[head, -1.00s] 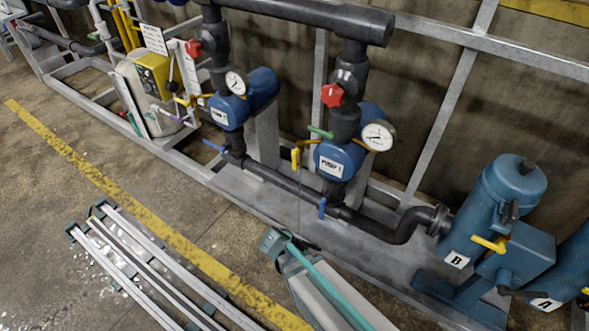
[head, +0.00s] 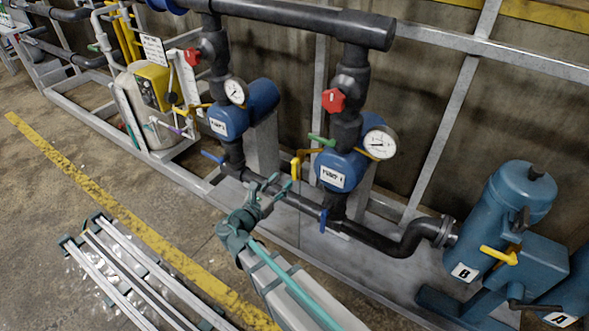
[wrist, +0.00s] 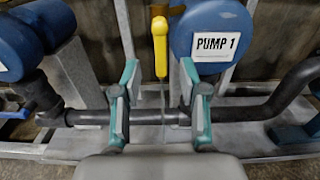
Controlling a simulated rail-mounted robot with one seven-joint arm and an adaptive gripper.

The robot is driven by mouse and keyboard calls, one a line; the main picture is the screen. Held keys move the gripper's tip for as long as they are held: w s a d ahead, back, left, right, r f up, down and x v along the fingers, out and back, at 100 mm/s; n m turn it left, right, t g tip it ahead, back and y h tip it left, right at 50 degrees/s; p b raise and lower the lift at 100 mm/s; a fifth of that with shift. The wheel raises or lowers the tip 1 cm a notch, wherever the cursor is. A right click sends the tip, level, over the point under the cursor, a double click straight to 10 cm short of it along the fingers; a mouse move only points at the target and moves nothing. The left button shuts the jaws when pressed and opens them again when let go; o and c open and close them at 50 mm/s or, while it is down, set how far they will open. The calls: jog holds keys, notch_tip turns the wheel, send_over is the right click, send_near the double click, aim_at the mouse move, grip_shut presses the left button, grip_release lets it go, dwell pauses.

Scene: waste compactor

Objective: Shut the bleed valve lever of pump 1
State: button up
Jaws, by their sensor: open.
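Pump 1 (head: 345,165) is the blue pump with the "PUMP 1" label and a round gauge; it also shows in the wrist view (wrist: 212,28). Its yellow lever (head: 296,168) hangs straight down from a brass-coloured fitting (head: 313,151) left of the pump. A thin pale vertical line runs down below the lever, perhaps a trickle. In the wrist view the yellow lever (wrist: 160,48) stands between and beyond my open fingers, with no visible contact. My gripper (head: 270,186) is empty, left of and below the lever; its teal fingers (wrist: 160,75) are spread apart.
Pump 1 also has a green lever (head: 322,141), a red knob (head: 333,101) and a blue lever (head: 323,220). A dark pipe (head: 390,238) runs low behind my gripper. A second blue pump (head: 228,120) stands left. Blue strainer B (head: 513,200) with a yellow lever is right.

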aim_at(294, 170)
jog(key=x, duration=0.8)
jog(key=shift+w, duration=0.15)
grip_shut()
